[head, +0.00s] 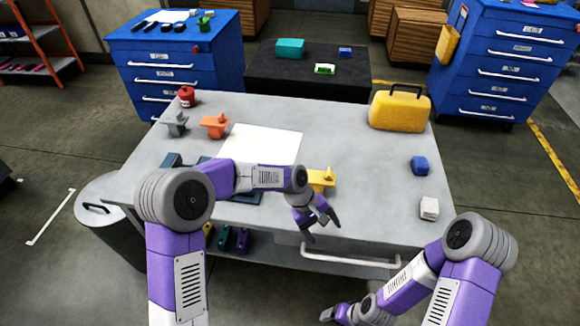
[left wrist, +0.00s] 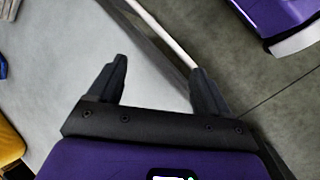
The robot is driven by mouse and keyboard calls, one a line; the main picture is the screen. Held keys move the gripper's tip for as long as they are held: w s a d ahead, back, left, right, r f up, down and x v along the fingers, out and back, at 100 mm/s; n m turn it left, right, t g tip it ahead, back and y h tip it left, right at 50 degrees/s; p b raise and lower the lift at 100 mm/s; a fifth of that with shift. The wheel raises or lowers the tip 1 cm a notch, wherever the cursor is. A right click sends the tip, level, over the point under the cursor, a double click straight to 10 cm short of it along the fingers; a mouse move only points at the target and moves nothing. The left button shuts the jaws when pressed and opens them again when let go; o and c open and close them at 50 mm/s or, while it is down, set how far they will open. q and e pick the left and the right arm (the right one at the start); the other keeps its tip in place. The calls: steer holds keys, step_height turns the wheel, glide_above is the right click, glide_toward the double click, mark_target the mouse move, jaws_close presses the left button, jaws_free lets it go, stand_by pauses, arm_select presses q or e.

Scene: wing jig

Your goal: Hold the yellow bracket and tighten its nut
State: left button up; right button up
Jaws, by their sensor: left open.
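The yellow bracket (head: 322,178) lies on the grey table near the middle of its front part, partly hidden by my left wrist. It has a small upright part at its right end; I cannot make out a nut. My left gripper (head: 324,231) is open and empty by the table's front edge, in front of the bracket and apart from it. In the left wrist view its two fingers (left wrist: 158,70) stand wide apart, and a yellow piece (left wrist: 9,143) shows at the left edge. My right gripper (head: 329,314) is low at the bottom edge, its jaws unclear.
The table (head: 375,190) has a front rail (head: 350,258) below my left gripper. An orange bracket (head: 214,125), a grey bracket (head: 174,124) and a white sheet (head: 262,142) lie left. A yellow case (head: 400,108), blue block (head: 420,166) and white block (head: 429,208) stand right.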

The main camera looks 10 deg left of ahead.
arm_select(q)
steer(key=w+a+r+n, duration=0.5)
steer(key=w+a, duration=0.1)
steer(key=w, duration=0.4)
steer(key=n+h, duration=0.3)
steer(key=n, duration=0.4)
glide_toward(317, 184)
step_height(317, 184, down, 4)
steer(key=w+a, duration=0.2)
steer(key=shift+d+f+t+h, duration=0.2)
steer(key=shift+f+t+h, duration=0.1)
steer(key=shift+t, duration=0.1)
steer(key=x, duration=0.7)
steer(key=shift+w+d, duration=0.1)
steer(key=c, duration=1.1)
steer(key=shift+c, duration=0.5)
steer(key=shift+r, duration=0.15)
